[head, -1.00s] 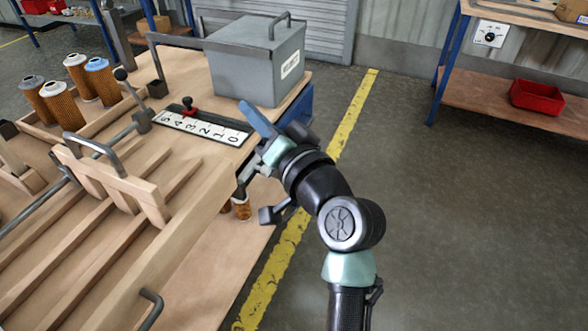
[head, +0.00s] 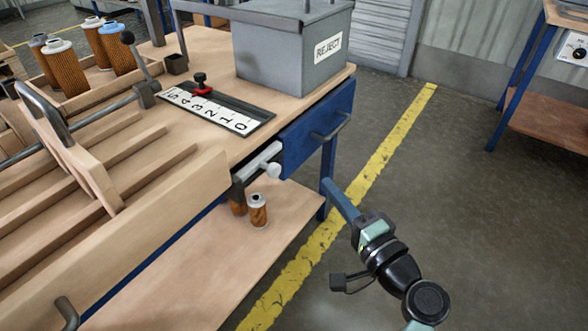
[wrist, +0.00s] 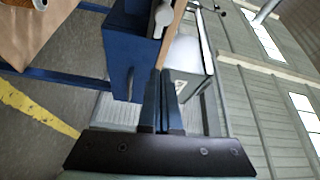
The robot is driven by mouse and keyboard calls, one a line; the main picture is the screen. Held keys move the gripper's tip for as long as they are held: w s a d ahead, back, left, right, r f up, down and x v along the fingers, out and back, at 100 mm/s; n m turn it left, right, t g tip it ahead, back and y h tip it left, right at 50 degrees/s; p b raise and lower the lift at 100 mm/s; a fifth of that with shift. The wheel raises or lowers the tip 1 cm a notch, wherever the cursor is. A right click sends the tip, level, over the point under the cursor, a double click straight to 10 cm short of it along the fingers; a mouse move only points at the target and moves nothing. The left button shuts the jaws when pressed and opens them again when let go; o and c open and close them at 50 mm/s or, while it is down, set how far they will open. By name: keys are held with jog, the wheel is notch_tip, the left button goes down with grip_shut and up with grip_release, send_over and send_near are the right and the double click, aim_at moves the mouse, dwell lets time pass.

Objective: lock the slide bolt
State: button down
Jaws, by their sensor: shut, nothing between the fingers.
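The slide bolt (head: 258,163) is a pale grey bar with a round knob (head: 274,171), on the bench's front edge beside the blue drawer (head: 318,128). I cannot tell whether its bar reaches behind or into anything at the drawer. My gripper (head: 328,183) has its blue fingers shut and empty. It is apart from the bolt, to the right of and lower than the knob in the head view. In the wrist view, the shut fingers (wrist: 163,75) point toward the drawer, with the pale knob (wrist: 163,17) beyond them near the top edge.
A grey reject box (head: 290,50) and a number scale with a red slider (head: 202,88) stand on the bench. Filter cartridges (head: 65,70) stand at the back left, and others (head: 258,210) on the lower shelf.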

aim_at(265, 167)
jog(key=w+a+b, duration=0.3)
jog(key=w+a, duration=0.3)
jog(key=a, duration=0.1)
jog(key=shift+a, duration=0.2)
dwell(0.4)
